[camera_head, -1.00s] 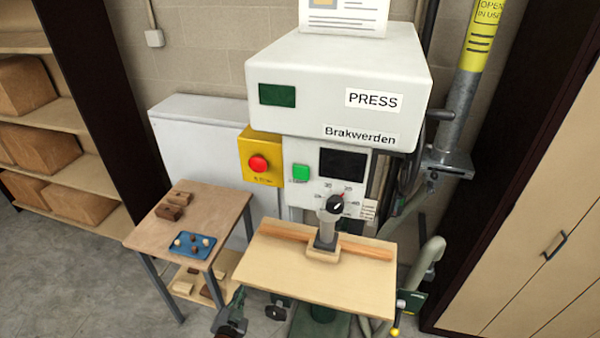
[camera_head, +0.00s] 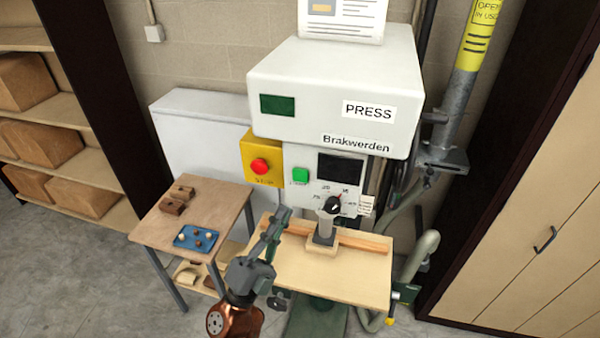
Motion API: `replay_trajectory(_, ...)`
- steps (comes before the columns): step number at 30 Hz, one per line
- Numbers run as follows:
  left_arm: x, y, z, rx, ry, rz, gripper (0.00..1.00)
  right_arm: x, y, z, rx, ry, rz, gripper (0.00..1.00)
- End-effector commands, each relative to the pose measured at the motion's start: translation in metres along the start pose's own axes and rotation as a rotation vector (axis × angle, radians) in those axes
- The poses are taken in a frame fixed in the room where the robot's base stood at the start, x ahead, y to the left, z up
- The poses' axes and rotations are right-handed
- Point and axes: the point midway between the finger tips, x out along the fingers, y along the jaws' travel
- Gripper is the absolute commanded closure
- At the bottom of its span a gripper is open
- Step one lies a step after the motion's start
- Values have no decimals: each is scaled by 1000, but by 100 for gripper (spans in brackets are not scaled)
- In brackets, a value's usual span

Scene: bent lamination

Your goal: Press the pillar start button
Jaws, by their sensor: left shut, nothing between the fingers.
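The press (camera_head: 335,75) has a white housing and a light front panel. My right gripper is not in view.
A dial (camera_head: 333,204) and dark screen (camera_head: 341,167) are right of the green button. A tool column stands on the wooden press table (camera_head: 350,277). A side table (camera_head: 165,228) with a blue tray (camera_head: 185,237) stands left. Floor at lower left is clear.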

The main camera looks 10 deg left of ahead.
Motion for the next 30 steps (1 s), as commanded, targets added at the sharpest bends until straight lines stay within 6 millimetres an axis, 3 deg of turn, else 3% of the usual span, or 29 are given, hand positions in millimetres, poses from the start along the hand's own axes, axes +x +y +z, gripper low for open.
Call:
replay_trajectory(4, 2, -4, -8, 17, 23, -4, 100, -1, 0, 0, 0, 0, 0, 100)
replay_trajectory(17, 8, 0, -4, 16, 21, -4, 100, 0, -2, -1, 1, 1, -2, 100)
replay_trajectory(30, 48, 29, 25, 15, 22, -5, 100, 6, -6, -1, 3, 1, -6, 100)
